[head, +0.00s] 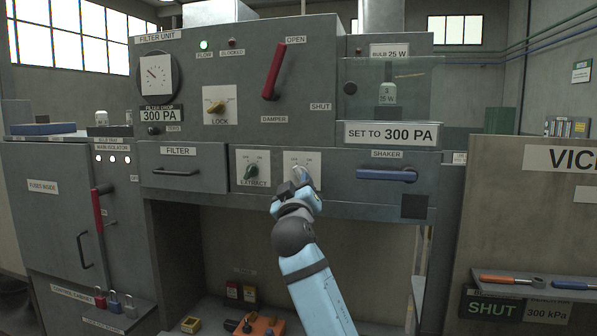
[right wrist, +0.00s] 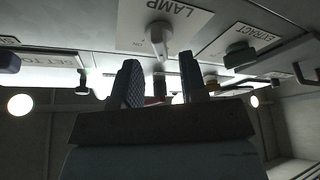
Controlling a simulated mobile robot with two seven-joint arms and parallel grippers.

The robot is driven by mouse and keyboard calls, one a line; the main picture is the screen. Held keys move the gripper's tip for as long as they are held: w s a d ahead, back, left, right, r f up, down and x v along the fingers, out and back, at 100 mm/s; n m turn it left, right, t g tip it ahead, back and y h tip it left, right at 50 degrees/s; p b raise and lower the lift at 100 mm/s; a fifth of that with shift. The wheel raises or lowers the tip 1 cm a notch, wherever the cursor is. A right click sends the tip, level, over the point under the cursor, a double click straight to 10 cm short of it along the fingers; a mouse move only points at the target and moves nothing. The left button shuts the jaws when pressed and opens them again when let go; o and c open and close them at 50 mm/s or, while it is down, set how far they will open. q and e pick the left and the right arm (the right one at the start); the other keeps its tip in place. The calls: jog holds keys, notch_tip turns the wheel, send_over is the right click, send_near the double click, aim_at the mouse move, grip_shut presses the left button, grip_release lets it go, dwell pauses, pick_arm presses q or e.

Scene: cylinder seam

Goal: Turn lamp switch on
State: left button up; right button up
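The lamp switch is a pale grey rotary knob (right wrist: 160,36) on a white plate. The plate (right wrist: 190,22) reads LAMP in the right wrist view, where the picture is upside down. In the head view the lamp plate (head: 313,160) sits right of the EXTRACT switch, partly hidden by my gripper. My right gripper (head: 296,184) is just in front of the plate. Its two dark ridged fingers (right wrist: 159,66) are apart with nothing held between them. The knob lies just beyond and between the fingertips; I cannot tell whether they touch it. My left gripper is out of view.
The EXTRACT switch (head: 252,172) is close on the left; its dark knob also shows in the wrist view (right wrist: 239,54). A blue SHAKER handle (head: 387,175) is to the right, a FILTER drawer handle (head: 176,172) to the left. A red DAMPER lever (head: 273,72) is above.

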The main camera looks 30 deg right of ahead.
aim_at(299, 177)
jog(key=shift+p+x, duration=0.3)
jog(key=shift+x, duration=0.95)
jog(key=shift+w+d+r, duration=0.15)
jog(key=shift+w+d, duration=0.1)
jog(key=shift+w, duration=0.05)
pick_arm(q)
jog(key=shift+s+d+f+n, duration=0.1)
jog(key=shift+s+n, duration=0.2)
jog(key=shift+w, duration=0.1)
pick_arm(e)
jog(key=c, duration=0.7)
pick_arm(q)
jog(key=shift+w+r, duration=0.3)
pick_arm(e)
grip_shut()
